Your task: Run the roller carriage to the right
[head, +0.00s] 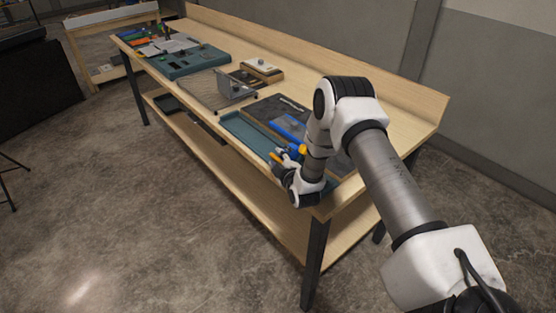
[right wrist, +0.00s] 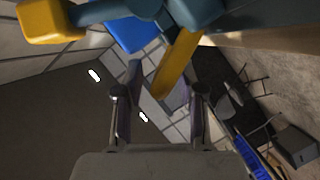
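My right gripper (head: 287,165) is low at the near right end of the workbench, over its front edge. In the right wrist view its two fingers (right wrist: 160,100) stand apart. A yellow bar (right wrist: 176,62) reaches down toward the gap between them; I see no grip on it. A yellow end piece (right wrist: 50,18) and teal parts (right wrist: 150,10) lie beyond the fingertips. In the head view a yellow piece (head: 302,149) shows beside the gripper. I cannot tell for sure which part is the roller carriage; my arm hides part of this area. My left gripper is out of view.
A teal tray (head: 245,130) and a dark panel with a blue piece (head: 288,127) lie beside my right arm. Farther left are a grey metal bracket (head: 235,84), a small box (head: 262,66) and a teal console (head: 188,62). The bench has a raised back board (head: 330,55).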

